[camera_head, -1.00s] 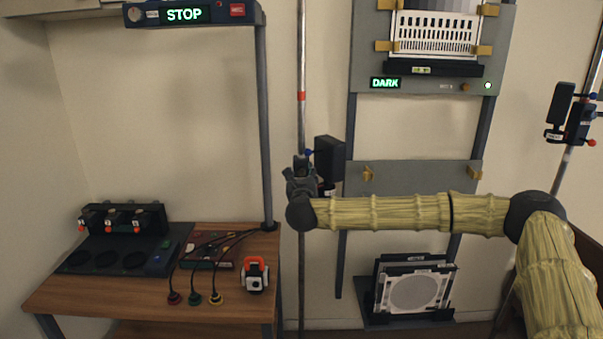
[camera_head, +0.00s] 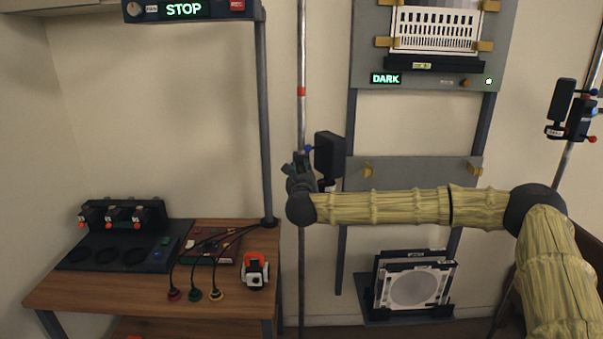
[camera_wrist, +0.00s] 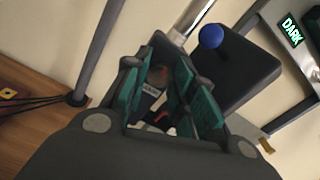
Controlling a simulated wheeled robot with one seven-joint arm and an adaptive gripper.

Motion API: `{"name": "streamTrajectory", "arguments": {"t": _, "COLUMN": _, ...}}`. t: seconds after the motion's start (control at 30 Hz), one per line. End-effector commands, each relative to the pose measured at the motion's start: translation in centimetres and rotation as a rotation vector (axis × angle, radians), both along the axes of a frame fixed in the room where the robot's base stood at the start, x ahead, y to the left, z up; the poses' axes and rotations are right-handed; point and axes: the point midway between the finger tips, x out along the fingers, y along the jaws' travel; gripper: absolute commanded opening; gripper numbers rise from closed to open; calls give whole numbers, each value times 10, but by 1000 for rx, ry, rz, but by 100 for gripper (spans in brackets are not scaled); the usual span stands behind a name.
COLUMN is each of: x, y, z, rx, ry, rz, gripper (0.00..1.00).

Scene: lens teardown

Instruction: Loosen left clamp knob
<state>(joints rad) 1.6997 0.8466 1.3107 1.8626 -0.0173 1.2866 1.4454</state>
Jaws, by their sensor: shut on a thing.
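The left clamp stands on the left upright pole (camera_head: 301,60), with a dark box-shaped unit (camera_head: 329,155) on its right side. A blue knob (camera_head: 308,148) shows at the top of the clamp, and also in the wrist view (camera_wrist: 211,36), free of the fingers. My gripper (camera_head: 300,165) is at the clamp. In the wrist view its green-padded fingers (camera_wrist: 165,85) close around part of the clamp. A small red-orange part (camera_wrist: 160,119) and a white label show between them. The gripped knob is mostly hidden by the fingers.
A right clamp (camera_head: 580,118) with blue and red knobs is on a slanted pole. A grey panel frame (camera_head: 415,175) with a lit DARK sign (camera_head: 385,79) stands right of the left pole. The wooden bench (camera_head: 90,290) carries cables and devices at left. A STOP sign (camera_head: 184,9) hangs above.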

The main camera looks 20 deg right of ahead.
Motion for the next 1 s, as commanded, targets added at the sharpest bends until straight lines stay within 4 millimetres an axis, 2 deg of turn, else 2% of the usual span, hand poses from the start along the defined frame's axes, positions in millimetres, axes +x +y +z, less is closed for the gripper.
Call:
{"name": "streamTrajectory", "arguments": {"t": 0.27, "x": 0, "y": 1, "z": -2, "rx": -174, "ry": 47, "rz": 1, "gripper": 2}}
{"name": "streamTrajectory", "arguments": {"t": 1.0, "x": 0, "y": 3, "z": -2, "rx": -845, "ry": 240, "rz": 2, "gripper": 2}}
